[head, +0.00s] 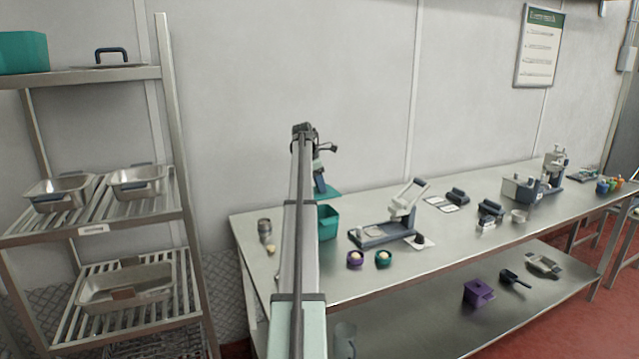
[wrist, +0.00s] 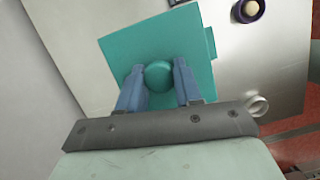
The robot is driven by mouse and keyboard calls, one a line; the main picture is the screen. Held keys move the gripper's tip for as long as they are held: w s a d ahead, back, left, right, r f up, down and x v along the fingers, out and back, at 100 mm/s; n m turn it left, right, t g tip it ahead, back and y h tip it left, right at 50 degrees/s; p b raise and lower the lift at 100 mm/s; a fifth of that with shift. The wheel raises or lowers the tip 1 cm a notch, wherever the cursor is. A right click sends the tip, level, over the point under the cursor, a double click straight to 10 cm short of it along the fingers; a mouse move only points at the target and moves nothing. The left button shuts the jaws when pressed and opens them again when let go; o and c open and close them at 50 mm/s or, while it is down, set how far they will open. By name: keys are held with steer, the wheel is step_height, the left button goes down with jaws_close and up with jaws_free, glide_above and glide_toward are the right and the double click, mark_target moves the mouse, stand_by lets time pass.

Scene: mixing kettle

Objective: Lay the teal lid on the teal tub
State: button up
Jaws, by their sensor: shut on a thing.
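My gripper (wrist: 158,85) is shut on the round knob of the teal lid (wrist: 185,40), one blue finger on each side of it. The lid is a flat teal square that fills the middle of the wrist view and hides what lies under it. In the head view the lid (head: 329,193) shows as a thin teal edge just above the teal tub (head: 327,222). The tub stands on the steel table, partly behind my arm. A gap seems to show between lid and tub; whether they touch anywhere I cannot tell.
On the steel table (head: 350,275), a metal canister (head: 265,230) stands left of my arm. A purple cup (head: 355,260), a green cup (head: 383,259) and a grey press-like device (head: 385,228) stand right of the tub. A wire shelf (head: 95,225) with steel pans is at the left.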

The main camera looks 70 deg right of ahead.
mark_target(318, 192)
steer(key=shift+f, duration=2.1)
steer(key=shift+f, duration=0.6)
steer(key=shift+f, duration=0.35)
steer(key=shift+f, duration=0.7)
steer(key=o, duration=1.1)
steer(key=shift+o, duration=0.3)
steer(key=o, duration=0.4)
steer(key=shift+o, duration=0.2)
